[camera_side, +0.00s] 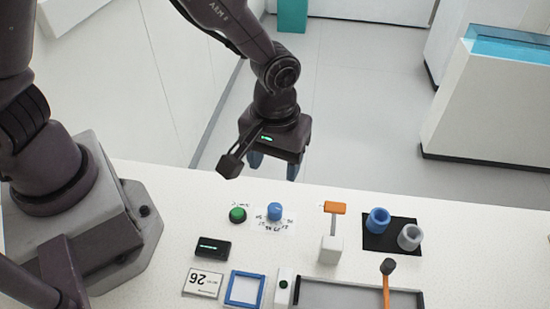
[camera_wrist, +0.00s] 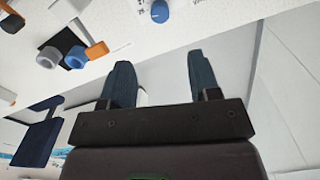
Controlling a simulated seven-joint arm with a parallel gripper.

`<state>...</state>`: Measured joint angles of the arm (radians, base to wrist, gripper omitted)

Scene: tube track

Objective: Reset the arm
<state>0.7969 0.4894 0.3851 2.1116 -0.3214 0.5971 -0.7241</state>
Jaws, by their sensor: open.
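My gripper (camera_side: 272,168) hangs beyond the far edge of the white table in the side view, over the grey floor. Its two dark blue fingers stand apart with nothing between them. In the wrist view my gripper (camera_wrist: 160,80) is also open and empty, and its fingers show against a pale background. It touches none of the table's objects.
On the table (camera_side: 180,198) are a green button (camera_side: 237,215), a blue knob (camera_side: 275,211), an orange-topped lever (camera_side: 335,208), blue (camera_side: 378,220) and grey (camera_side: 410,237) cups on a black mat (camera_side: 378,241), a hammer (camera_side: 388,268), a tray (camera_side: 345,283) and a blue frame (camera_side: 246,274).

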